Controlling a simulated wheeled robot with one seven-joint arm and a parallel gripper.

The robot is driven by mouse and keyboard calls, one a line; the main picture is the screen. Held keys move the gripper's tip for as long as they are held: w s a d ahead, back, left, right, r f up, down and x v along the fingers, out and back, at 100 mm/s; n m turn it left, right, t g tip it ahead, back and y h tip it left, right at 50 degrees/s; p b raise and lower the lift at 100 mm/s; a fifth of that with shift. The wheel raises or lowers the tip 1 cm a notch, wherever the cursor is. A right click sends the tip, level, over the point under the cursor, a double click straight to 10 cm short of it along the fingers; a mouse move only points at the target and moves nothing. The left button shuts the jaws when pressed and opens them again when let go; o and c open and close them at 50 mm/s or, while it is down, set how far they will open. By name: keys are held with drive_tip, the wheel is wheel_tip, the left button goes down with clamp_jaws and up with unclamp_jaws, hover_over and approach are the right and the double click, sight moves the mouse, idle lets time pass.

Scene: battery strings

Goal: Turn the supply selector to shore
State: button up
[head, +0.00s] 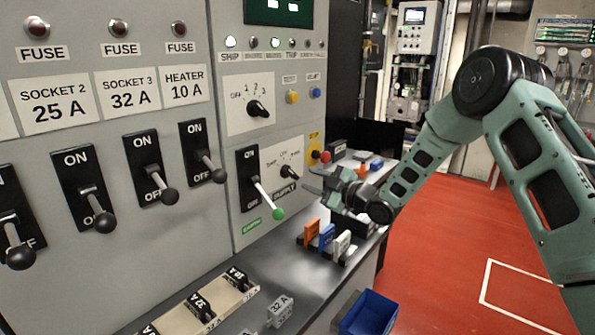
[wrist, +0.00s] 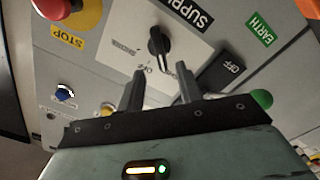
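The supply selector is a black rotary knob (head: 290,173) on a pale plate, above the SUPPLY label (head: 285,190) on the grey panel. In the wrist view the selector (wrist: 158,42) sits upper centre, beyond my fingertips, with small position lettering around it. I cannot tell for sure which position it points to. My gripper (head: 318,190) is just right of the selector in the head view. In the wrist view my gripper (wrist: 160,85) has its two fingers apart with nothing between them. The fingers appear clear of the knob.
A lever with a green ball (head: 278,213) sticks out left of the selector; the ball (wrist: 262,98) is close to my right finger in the wrist view. A red stop button (head: 325,156) is to the right. Orange, blue and white pieces (head: 326,236) stand on the bench below.

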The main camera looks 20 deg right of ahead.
sight(293, 173)
drive_tip(key=p+x, duration=0.1)
drive_tip(key=x, duration=0.5)
clamp_jaws()
